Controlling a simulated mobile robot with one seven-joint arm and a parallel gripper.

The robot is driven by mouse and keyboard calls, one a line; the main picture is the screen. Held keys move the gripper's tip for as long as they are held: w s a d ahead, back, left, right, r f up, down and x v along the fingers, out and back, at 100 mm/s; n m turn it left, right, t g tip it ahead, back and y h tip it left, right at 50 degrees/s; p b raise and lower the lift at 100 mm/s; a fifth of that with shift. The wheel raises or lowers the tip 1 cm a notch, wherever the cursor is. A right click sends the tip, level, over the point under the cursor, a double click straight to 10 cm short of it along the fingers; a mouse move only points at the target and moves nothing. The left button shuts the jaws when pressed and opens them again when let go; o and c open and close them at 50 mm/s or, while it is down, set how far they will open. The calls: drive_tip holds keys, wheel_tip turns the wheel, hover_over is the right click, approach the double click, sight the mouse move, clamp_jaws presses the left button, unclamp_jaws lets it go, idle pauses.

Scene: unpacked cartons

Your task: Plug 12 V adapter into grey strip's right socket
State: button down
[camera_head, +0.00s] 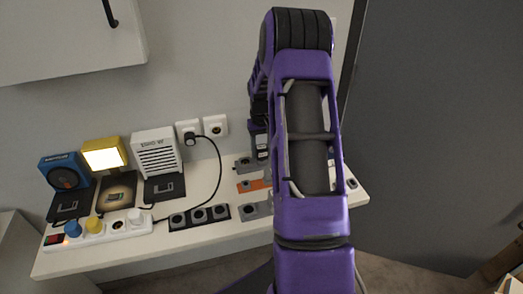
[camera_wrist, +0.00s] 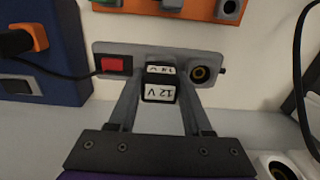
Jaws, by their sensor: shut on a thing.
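In the wrist view, my gripper (camera_wrist: 159,92) is shut on the 12 V adapter (camera_wrist: 158,88), a small dark block with white labels that appear upside down. The adapter is in front of the middle of the grey strip (camera_wrist: 140,50) and hides that part. I cannot tell whether it touches the strip. The strip has a red switch (camera_wrist: 116,65) at its left and a bare round socket (camera_wrist: 202,74) at its right.
An orange strip (camera_wrist: 172,8) lies beyond the grey one. A dark blue box (camera_wrist: 68,40) with an orange plug (camera_wrist: 35,38) stands at left. A black cable (camera_wrist: 299,70) hangs at right. In the head view, a white strip (camera_head: 140,228) and dark sockets (camera_head: 199,216) occupy the tabletop (camera_head: 110,253).

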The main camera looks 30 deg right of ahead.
drive_tip(key=shift+c, duration=1.3)
unclamp_jaws()
drive_tip(key=shift+r, duration=0.1)
